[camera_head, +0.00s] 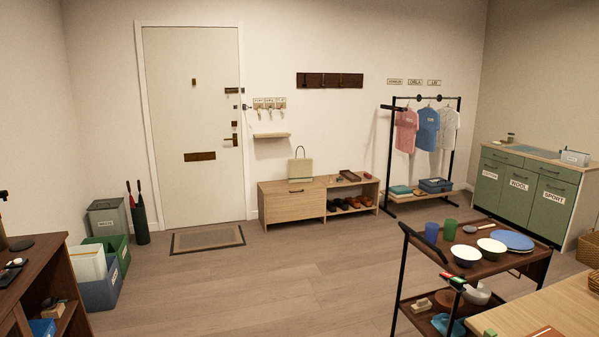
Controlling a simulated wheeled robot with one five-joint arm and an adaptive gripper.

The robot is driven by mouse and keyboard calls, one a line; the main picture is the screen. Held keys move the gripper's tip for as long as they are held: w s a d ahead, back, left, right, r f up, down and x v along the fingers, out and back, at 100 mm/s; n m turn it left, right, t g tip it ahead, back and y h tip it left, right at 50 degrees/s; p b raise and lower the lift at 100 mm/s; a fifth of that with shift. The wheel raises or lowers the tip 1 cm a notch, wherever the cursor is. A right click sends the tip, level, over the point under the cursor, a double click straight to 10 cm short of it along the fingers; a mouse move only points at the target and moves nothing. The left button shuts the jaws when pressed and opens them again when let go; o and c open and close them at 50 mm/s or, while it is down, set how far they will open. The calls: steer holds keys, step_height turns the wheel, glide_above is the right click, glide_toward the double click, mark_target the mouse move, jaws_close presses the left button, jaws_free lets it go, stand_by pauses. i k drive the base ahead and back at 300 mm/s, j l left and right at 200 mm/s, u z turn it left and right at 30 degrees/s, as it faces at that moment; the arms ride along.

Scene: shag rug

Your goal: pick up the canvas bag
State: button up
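A beige canvas bag (300,169) with a dark handle loop stands upright on the left part of the low wooden bench (286,206) against the back wall. The space around the bag on the bench top is mostly clear. My gripper is not in view, so its state does not show.
A doormat (207,239) lies before the door. Bins (107,221) and an umbrella stand (140,222) stand left of it. A clothes rack (451,150) stands right of the bench. A trolley (522,262) with dishes stands at the right front. The middle floor is open.

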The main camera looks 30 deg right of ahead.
mark_target(300, 170)
steer(key=z, duration=0.4)
steer(key=i+l+z, duration=0.1)
steer(key=z, duration=0.25)
steer(key=i+z, duration=0.15)
steer(key=z, duration=0.25)
steer(key=i+u, duration=0.35)
steer(key=i, duration=1.25)
steer(key=i+z, duration=0.15)
steer(key=i, duration=1.65)
steer(key=i+z, duration=0.25)
steer(key=i, duration=0.4)
steer(key=i+z, duration=0.3)
steer(key=i, duration=0.35)
steer(key=i+j+z, duration=0.25)
steer(key=i, duration=0.35)
steer(key=i+j+z, duration=0.1)
steer(key=i+z, duration=0.25)
steer(key=i, duration=2.1)
steer(key=i+u, duration=0.25)
steer(key=i, duration=0.25)
steer(key=i+l+u, duration=0.1)
steer(key=i+u, duration=0.15)
steer(key=i, duration=0.25)
steer(key=i+l+u, duration=0.2)
steer(key=i, duration=0.3)
steer(key=u, duration=1.85)
